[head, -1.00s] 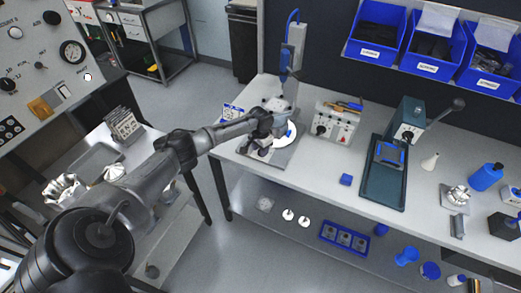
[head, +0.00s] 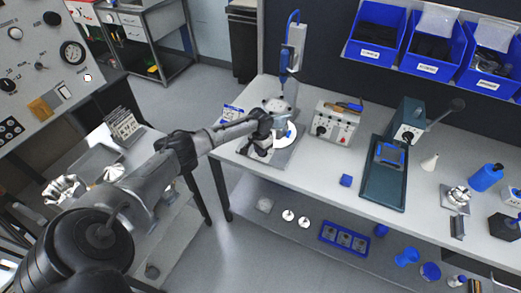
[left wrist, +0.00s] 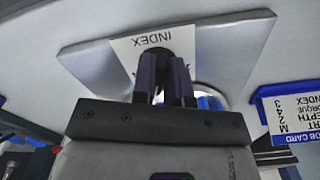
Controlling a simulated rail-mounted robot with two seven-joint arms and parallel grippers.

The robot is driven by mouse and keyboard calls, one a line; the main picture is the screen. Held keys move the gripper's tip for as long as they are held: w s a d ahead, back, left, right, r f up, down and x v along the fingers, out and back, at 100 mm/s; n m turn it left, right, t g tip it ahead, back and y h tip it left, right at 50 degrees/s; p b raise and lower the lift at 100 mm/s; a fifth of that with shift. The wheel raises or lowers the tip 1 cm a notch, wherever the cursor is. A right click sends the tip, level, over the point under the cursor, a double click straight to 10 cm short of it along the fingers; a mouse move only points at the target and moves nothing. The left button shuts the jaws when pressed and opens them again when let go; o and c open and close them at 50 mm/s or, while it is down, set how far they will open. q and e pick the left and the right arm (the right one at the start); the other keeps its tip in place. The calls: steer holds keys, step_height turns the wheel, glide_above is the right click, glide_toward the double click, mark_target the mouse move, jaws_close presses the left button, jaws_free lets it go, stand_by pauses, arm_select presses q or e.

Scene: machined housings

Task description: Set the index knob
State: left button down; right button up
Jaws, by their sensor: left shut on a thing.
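The index knob (left wrist: 153,52) is a dark round knob in the left wrist view, in front of a white label (left wrist: 150,40) reading INDEX upside down. My left gripper (left wrist: 168,85) is shut on it, with the dark fingers covering much of the knob. In the head view my left gripper (head: 262,143) is at the fixture (head: 284,155) on the left end of the bench, and the knob is hidden there. The knob's pointer and scale cannot be read. My right gripper is not in view.
A blue-edged job card (left wrist: 292,112) stands near the fixture and also shows in the head view (head: 232,113). A tool (head: 290,60) rises behind the gripper. A control box (head: 337,122) and green press (head: 385,175) stand to the right. Bare bench (head: 310,178) lies in front.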

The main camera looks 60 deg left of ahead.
arm_select(q)
steer(key=n+p, duration=0.4)
steer(key=p, duration=0.1)
steer(key=shift+w+d+r, duration=0.1)
steer(key=shift+d+r, duration=0.15)
steer(key=n+p, duration=0.1)
steer(key=n, duration=0.1)
steer(key=n+p, duration=0.2)
steer(key=shift+w+d+f, duration=0.1)
steer(key=shift+w+d, duration=0.05)
steer(key=n+p, duration=0.1)
steer(key=n, duration=0.3)
steer(key=shift+w+d, duration=0.1)
steer(key=shift+w, duration=0.1)
steer(key=n, duration=0.2)
steer(key=n+p, duration=0.1)
steer(key=n, duration=0.1)
steer(key=shift+w+f, duration=0.1)
steer(key=shift+w, duration=0.1)
steer(key=shift+n, duration=0.9)
steer(key=shift+w, duration=0.1)
steer(key=c, duration=1.1)
jaws_free()
steer(key=shift+c, duration=0.2)
